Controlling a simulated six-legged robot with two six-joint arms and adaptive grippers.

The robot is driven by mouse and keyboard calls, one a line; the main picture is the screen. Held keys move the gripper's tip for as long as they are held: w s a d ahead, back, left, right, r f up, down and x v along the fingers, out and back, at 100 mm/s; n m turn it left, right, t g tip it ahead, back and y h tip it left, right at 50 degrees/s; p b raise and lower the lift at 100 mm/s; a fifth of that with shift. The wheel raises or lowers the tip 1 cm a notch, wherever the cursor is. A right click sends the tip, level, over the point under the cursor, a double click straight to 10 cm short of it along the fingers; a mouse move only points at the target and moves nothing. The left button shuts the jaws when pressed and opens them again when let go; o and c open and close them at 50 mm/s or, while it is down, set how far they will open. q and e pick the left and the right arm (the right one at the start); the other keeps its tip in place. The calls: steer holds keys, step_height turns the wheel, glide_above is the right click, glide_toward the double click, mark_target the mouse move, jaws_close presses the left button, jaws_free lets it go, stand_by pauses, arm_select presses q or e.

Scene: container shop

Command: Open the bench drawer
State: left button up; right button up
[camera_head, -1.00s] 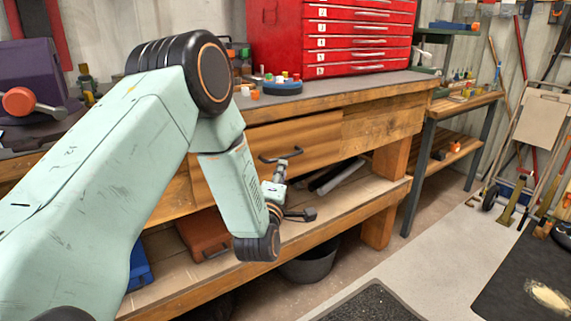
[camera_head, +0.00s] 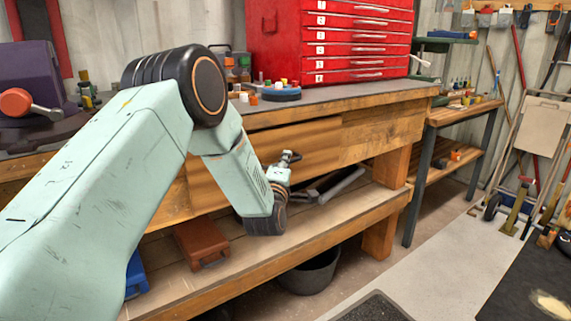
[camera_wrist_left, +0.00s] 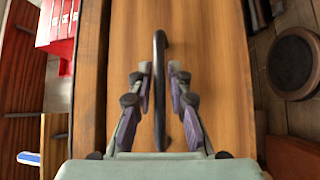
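The bench drawer has a plain wooden front (camera_head: 318,140), level with the bench face, and looks shut. It also fills the middle of the left wrist view (camera_wrist_left: 215,70). Its dark bar handle (camera_wrist_left: 160,50) runs upright there. My left gripper (camera_wrist_left: 160,82) is open, with one finger pair on each side of the handle. A small gap shows on both sides, and I cannot tell how deep the bar sits between the fingers. In the head view the left gripper (camera_head: 289,157) is at the drawer front and mostly hides the handle. My right gripper is not in view.
A red tool chest (camera_head: 330,40) and small coloured pieces on a blue round tray (camera_head: 281,94) stand on the benchtop. The lower shelf (camera_head: 330,216) holds a brown case (camera_head: 201,243) and tubes. A dark bucket (camera_head: 308,273) is under it.

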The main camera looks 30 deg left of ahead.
arm_select(q)
jaws_close()
stand_by(0.4)
